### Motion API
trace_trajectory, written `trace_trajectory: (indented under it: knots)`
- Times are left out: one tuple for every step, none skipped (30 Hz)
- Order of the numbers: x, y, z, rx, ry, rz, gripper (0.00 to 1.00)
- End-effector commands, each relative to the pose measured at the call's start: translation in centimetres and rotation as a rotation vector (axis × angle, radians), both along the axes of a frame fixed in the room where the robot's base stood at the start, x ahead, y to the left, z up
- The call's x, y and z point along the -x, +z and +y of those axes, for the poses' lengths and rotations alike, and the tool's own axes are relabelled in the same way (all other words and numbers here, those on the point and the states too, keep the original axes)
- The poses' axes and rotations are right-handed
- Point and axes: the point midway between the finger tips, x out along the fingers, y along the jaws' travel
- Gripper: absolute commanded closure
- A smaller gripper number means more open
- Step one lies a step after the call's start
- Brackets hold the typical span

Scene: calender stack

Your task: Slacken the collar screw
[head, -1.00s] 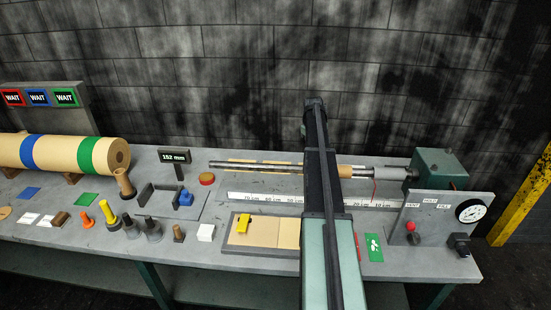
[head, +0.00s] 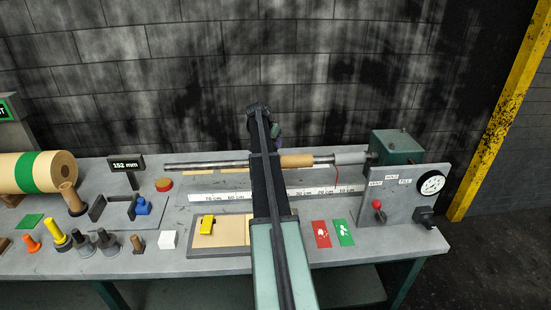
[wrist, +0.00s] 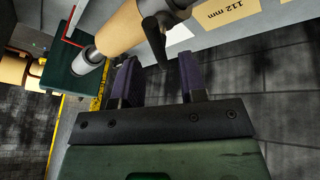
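In the wrist view the collar (wrist: 166,6), a pale grey ring, sits on the shaft against the tan core (wrist: 119,31). Its black collar screw (wrist: 155,38), a lever-like handle, sticks out toward my gripper (wrist: 158,64). My gripper is open, its two purple-padded fingers apart on either side of the screw's end. I cannot tell whether the screw's tip is between the pads or just beyond them; no touch shows. In the head view the tan core (head: 297,161) shows right of my arm on the steel shaft (head: 205,165); my arm hides the collar and screw.
A green housing (head: 397,145) holds the shaft's right end, behind a panel (head: 410,185) with a red-knobbed lever (head: 378,205) and gauge (head: 431,184). A scale strip (head: 215,196) runs before the shaft.

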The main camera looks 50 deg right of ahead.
Motion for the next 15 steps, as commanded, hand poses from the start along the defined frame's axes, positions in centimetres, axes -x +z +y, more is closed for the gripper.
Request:
trace_trajectory:
  knots:
    - [0.1,-2.1,-0.5,0.000,-0.001,0.000,0.62]
    - [0.2,-2.5,-0.7,0.000,-0.001,0.000,0.62]
    - [0.3,-2.9,-1.0,0.000,-0.002,0.000,0.62]
    - [0.4,-3.0,-1.1,0.000,-0.002,0.000,0.62]
    - [0.4,-3.1,-1.2,0.000,-0.001,0.001,0.62]
    - [0.5,-3.1,-1.3,0.000,-0.001,0.001,0.62]
    - [0.5,-3.1,-1.3,0.000,-0.001,0.001,0.62]
    - [0.5,-3.0,-1.3,0.000,-0.001,0.001,0.62]
    - [0.5,-2.9,-1.3,0.000,-0.001,0.000,0.62]
    - [0.5,-2.8,-1.3,0.000,0.000,0.000,0.62]
    - [0.5,-2.8,-1.3,0.000,0.000,0.000,0.62]
    - [0.5,-2.8,-1.3,0.000,0.000,0.000,0.62]
    - [0.5,-2.8,-1.3,0.000,0.000,0.000,0.65]
    - [0.5,-2.8,-1.3,0.000,0.000,0.000,0.69]
    - [0.5,-2.8,-1.3,0.000,0.000,0.000,0.75]
